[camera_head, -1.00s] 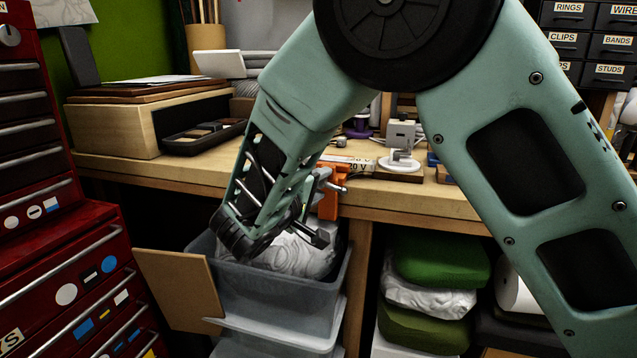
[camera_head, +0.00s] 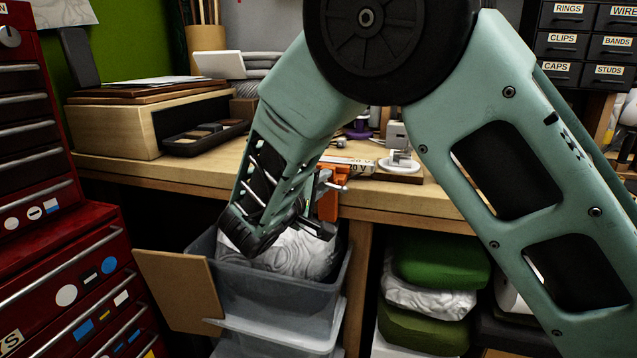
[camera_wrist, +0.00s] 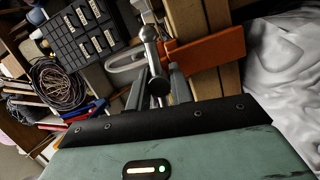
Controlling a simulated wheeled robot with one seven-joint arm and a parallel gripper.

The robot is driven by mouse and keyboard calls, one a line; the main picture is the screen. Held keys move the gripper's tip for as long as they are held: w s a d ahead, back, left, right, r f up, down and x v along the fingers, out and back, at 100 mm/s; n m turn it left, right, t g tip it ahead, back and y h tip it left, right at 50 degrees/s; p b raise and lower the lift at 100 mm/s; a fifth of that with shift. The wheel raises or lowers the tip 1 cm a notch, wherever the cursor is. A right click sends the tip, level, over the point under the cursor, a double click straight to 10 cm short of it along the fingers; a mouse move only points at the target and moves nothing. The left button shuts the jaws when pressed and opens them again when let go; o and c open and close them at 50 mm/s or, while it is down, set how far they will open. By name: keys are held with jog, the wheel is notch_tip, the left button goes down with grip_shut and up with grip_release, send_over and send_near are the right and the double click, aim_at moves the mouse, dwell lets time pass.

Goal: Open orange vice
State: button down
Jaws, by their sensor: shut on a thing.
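The orange vice (camera_head: 328,205) is fixed at the front edge of the wooden workbench. It also shows in the wrist view (camera_wrist: 210,50), against the wooden bench edge. Its metal handle bar (camera_wrist: 149,42) ends in a round knob (camera_wrist: 157,86) between my fingers. My gripper (camera_wrist: 156,78) is shut on the handle. In the head view my gripper (camera_head: 324,226) is at the front of the vice, and my forearm hides part of the vice. How far apart the vice jaws stand cannot be told.
A grey plastic bin (camera_head: 270,293) with white wrapped material stands below my gripper. A brown board (camera_head: 178,290) leans at its left. Green and white bundles (camera_head: 440,262) fill the shelf at right. A red drawer cabinet (camera_head: 65,240) stands at left. The workbench (camera_head: 445,198) carries small tools.

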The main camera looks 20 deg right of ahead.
jog(key=n+p, duration=0.2)
jog(key=n, duration=0.1)
jog(key=shift+h, duration=0.3)
jog(key=shift+r+n+t+p, duration=0.15)
jog(key=shift+n+t+p, duration=0.15)
jog(key=shift+n+p, duration=0.5)
jog(key=shift+a+n, duration=0.1)
jog(key=shift+n, duration=0.6)
jog(key=shift+f, duration=0.2)
jog(key=c, duration=1.2)
grip_release()
jog(key=shift+c, duration=0.2)
jog(key=shift+s, duration=0.1)
jog(key=s+a, duration=0.3)
jog(key=s, duration=0.2)
jog(key=shift+a, duration=0.35)
